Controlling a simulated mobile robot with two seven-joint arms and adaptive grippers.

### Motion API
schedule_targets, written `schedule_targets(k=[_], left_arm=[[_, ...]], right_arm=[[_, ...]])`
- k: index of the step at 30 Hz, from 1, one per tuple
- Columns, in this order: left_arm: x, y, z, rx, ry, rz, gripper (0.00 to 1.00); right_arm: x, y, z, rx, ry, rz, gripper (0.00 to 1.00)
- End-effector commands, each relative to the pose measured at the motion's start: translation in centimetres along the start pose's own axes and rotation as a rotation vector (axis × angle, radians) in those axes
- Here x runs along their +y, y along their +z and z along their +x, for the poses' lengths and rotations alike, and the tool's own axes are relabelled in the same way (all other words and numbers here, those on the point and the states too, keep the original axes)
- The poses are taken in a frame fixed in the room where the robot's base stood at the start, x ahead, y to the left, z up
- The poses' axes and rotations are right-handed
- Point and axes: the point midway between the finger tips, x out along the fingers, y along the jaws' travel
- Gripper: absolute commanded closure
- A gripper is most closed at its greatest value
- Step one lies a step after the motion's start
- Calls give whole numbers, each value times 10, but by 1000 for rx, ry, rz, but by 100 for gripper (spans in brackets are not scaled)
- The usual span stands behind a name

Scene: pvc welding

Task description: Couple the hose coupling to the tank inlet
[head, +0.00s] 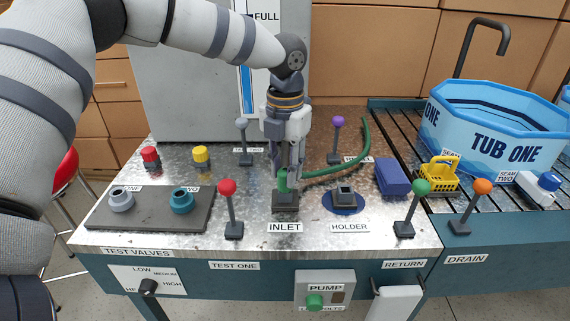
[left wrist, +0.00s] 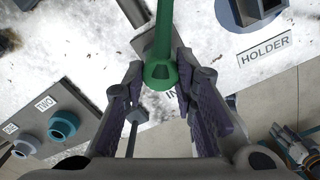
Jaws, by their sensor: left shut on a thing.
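My left gripper (head: 284,185) points down over the tank inlet (head: 285,207), a dark square block behind the INLET label. It is shut on the green hose coupling (head: 283,181), which stands roughly upright at the top of the inlet. Whether the coupling is seated in the inlet or just above it I cannot tell. The green hose (head: 352,163) runs from the coupling to the right and curves up and back. In the left wrist view the coupling (left wrist: 160,74) sits between the two fingers, and the inlet is largely hidden. My right gripper is not in view.
The empty holder (head: 344,197) stands right of the inlet. Upright levers with red (head: 228,188), green (head: 422,187) and orange (head: 483,187) knobs stand nearby. A grey plate (head: 150,221) with two round fittings lies at left. A blue tub (head: 490,135) stands at right.

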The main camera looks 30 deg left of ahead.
Motion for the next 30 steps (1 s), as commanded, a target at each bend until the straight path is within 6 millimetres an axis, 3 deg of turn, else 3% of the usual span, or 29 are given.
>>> schedule_targets(k=[3,4,6,7,17,30], left_arm=[[0,0,3,0,-1,0,100],[0,0,3,0,-1,0,70],[0,0,3,-1,-1,0,54],[0,0,3,0,-1,0,51],[0,0,-2,-1,0,-1,51],[0,0,-103,-2,-1,-2,51]], right_arm=[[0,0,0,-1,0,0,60],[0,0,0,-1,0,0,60],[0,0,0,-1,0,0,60],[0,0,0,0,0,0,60],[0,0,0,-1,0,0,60],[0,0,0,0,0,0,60]])
